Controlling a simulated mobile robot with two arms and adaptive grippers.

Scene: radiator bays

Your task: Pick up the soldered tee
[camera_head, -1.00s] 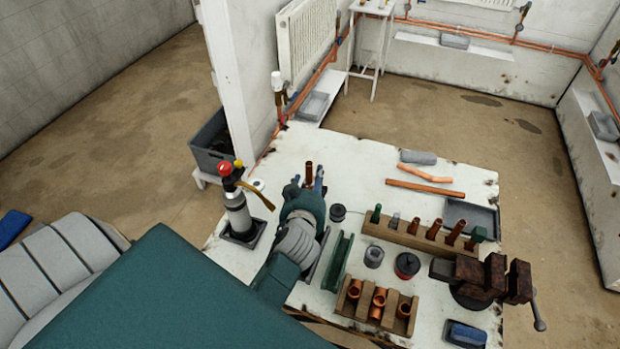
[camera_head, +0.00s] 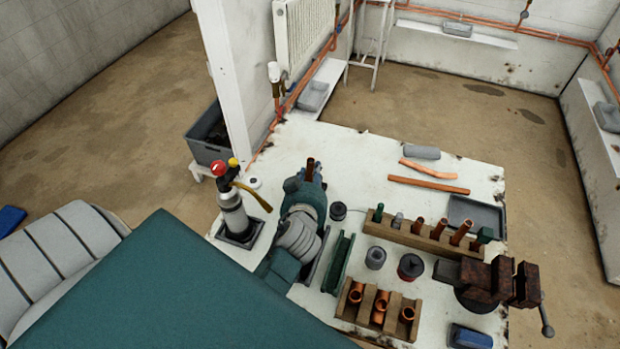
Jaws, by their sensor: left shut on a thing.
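My left gripper (camera_head: 308,179) is over the left part of the white worktable (camera_head: 350,160). It is shut on an upright copper piece, the soldered tee (camera_head: 310,164), whose top end shows between the fingers. The fingers and wrist hide the rest of the tee, so I cannot tell whether it still touches the table or a holder. My right gripper is not in view.
A torch (camera_head: 233,208) stands left of my wrist. To the right are a wooden rack (camera_head: 408,235) of upright pieces, a wooden block (camera_head: 368,311) with copper fittings, a rusty vise (camera_head: 487,277) and a grey tray (camera_head: 477,214). The table's back middle is clear.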

